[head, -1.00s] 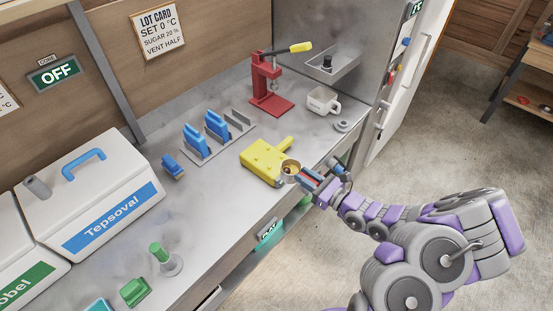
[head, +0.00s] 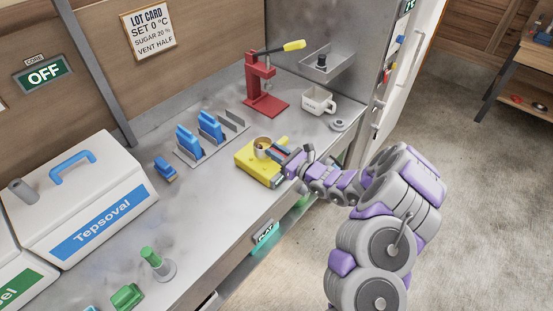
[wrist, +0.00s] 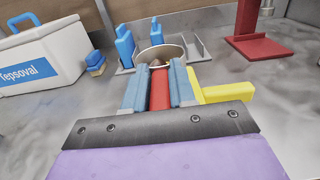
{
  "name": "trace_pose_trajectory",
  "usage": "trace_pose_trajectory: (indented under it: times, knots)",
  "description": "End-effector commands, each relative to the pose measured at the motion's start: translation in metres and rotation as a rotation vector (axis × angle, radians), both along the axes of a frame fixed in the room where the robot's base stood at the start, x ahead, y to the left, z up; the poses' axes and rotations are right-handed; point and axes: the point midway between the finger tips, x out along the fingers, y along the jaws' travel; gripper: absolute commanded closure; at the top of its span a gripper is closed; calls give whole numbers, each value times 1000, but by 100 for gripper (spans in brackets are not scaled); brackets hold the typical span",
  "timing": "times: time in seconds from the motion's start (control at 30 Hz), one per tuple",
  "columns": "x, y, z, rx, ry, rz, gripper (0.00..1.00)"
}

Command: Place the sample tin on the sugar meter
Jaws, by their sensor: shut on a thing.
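The sample tin (head: 262,150) is a small round metal cup with something golden-brown inside. My gripper (head: 277,152) is shut on its near side. In the wrist view the tin (wrist: 161,51) shows upright beyond the blue fingers of my gripper (wrist: 158,75). The sugar meter, which I take to be the yellow block (head: 247,164) with a narrow handle, lies on the counter under the tin. In the wrist view its yellow handle (wrist: 230,92) sticks out to the right. I cannot tell whether the tin touches the block or hangs just above it.
A rack (head: 208,150) with blue pieces is left of the meter. A white Tepsoval box (head: 92,200) stands farther left. The counter's front edge runs close to my gripper.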

Motion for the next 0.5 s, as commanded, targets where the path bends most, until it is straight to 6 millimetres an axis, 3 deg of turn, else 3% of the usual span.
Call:
trace_pose_trajectory:
  times: [0.2,0.5]
  knots:
    - [0,-2,-30,0,3,-3,100]
    - [0,-2,-32,1,1,-2,100]
